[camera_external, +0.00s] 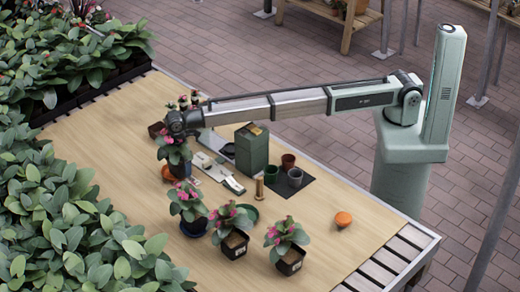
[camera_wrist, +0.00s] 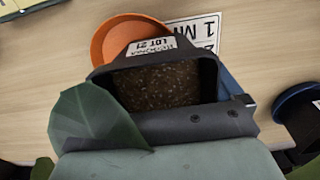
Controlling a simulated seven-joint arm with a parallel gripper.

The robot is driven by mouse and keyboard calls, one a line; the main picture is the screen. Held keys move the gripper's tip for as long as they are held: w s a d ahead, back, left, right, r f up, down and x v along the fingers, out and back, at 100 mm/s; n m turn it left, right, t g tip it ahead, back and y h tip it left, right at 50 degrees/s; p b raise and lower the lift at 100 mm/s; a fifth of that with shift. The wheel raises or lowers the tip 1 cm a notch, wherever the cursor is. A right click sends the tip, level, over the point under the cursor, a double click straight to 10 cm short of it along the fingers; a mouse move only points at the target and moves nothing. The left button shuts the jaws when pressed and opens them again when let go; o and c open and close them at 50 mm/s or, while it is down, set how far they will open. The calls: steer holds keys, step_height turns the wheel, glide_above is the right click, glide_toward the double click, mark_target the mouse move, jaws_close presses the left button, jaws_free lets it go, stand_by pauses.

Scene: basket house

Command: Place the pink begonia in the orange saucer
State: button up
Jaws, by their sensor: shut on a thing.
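My gripper (camera_external: 180,124) is at the left end of the arm, shut on a begonia in a dark pot. The held begonia (camera_external: 174,153) has green leaves and pink flowers in the external view. Its black pot (camera_wrist: 160,85), with soil and a lot label, fills the middle of the wrist view; a leaf (camera_wrist: 92,122) covers its left corner. The orange saucer (camera_wrist: 108,38) shows just beyond the pot and is partly covered by it. In the external view the saucer (camera_external: 167,174) lies just left of the pot. The gap between pot and table cannot be judged.
More pink-flowered plants stand in front: one in a dark blue pot (camera_external: 193,226), two in black pots (camera_external: 234,245) (camera_external: 290,262). A green box (camera_external: 251,150), small pots (camera_external: 288,162) and an orange object (camera_external: 343,219) lie right. A white number card (camera_wrist: 190,35) is near the saucer.

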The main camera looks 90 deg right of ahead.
steer(key=o, duration=0.9)
steer(key=shift+c, duration=0.2)
